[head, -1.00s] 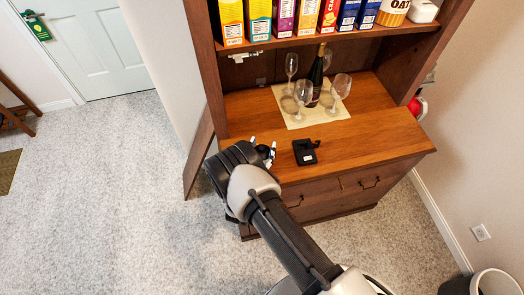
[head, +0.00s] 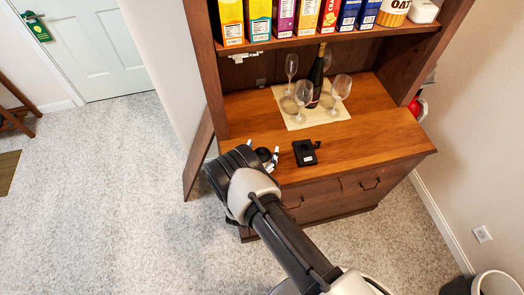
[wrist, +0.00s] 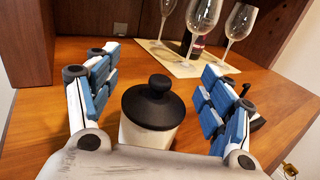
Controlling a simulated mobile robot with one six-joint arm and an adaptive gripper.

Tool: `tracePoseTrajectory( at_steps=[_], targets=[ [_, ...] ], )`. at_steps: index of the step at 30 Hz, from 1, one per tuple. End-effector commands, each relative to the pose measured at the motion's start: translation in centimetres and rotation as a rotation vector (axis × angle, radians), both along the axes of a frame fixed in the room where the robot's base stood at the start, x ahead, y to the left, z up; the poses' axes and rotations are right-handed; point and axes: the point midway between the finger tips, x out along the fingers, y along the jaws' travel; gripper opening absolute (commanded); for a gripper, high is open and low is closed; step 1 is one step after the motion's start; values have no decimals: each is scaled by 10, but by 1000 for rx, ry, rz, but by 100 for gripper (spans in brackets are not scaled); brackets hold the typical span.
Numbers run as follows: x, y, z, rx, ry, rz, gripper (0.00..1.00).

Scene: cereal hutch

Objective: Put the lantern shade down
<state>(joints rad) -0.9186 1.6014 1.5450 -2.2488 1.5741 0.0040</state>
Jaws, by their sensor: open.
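The lantern shade, as I take it, is a pale round body with a black lid and knob (wrist: 152,102) in the wrist view. It stands upright on the wooden counter, its lower part hidden by my gripper's palm. My gripper (wrist: 160,64) is open, one blue-and-white finger on each side of the shade, with gaps showing between. In the head view only the shade's black top (head: 263,154) shows between the fingertips, near the counter's front left edge; my wrist hides the rest.
A small black device (head: 305,152) lies just right of the shade. Behind, a cream mat (head: 318,116) holds a dark bottle (head: 318,75) and several wine glasses. The hutch shelf above holds cereal boxes (head: 285,18). The right side of the counter (head: 385,125) is clear.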

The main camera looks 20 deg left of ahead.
Motion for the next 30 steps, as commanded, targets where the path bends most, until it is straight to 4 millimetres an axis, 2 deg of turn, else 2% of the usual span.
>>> tracePoseTrajectory(
  at_steps=[6, 21, 25, 30],
  targets=[
    [0, 0, 6, 0, 0, 0, 74],
    [-100, -1, 3, -2, 0, 5, 74],
    [-114, -2, 3, -1, 1, 3, 74],
    [-120, -3, 3, -1, 0, 1, 74]
  ],
)
